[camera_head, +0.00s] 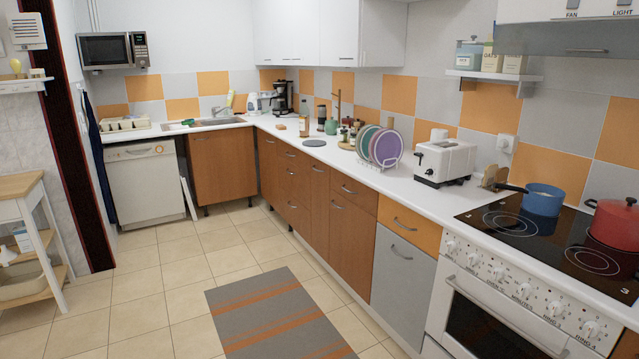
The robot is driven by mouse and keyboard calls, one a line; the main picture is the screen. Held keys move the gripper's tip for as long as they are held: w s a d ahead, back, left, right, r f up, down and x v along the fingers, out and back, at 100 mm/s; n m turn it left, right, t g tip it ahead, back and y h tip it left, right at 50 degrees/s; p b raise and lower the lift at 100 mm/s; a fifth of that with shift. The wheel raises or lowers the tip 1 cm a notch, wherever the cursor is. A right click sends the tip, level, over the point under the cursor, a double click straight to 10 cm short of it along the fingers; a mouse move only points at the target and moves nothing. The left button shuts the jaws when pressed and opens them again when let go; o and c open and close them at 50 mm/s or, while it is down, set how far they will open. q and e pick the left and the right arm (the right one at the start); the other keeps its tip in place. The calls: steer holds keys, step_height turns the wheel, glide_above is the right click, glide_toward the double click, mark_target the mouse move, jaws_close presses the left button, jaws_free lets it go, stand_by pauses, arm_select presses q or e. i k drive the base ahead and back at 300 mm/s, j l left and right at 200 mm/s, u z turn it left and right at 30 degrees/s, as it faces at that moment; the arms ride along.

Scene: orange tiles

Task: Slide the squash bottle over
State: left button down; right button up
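A tall, narrow bottle (304,125) with an orange-brown tint stands upright on the white worktop (270,125), near the inner corner of the counter. It looks like the squash bottle, but it is too small for me to read a label. A dark round disc (314,143) lies on the worktop in front of it and to its right. Neither of my grippers is in view, and nothing touches the bottle.
A coffee maker (283,97) stands behind the bottle. A plate rack (380,146), a toaster (444,162) and a hob (530,235) with a blue pan (543,200) and red pot (614,228) line the right counter. A striped rug (275,318) lies on open floor.

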mark_target(305, 128)
steer(key=i+u, duration=0.35)
steer(key=i, duration=1.75)
steer(key=i+z, duration=0.2)
steer(key=i, duration=0.25)
steer(key=i+j+z, duration=0.15)
steer(key=i, duration=0.25)
steer(key=i+j+z, duration=0.2)
steer(key=i, duration=0.25)
steer(key=i+j+z, duration=0.15)
steer(key=i, duration=0.25)
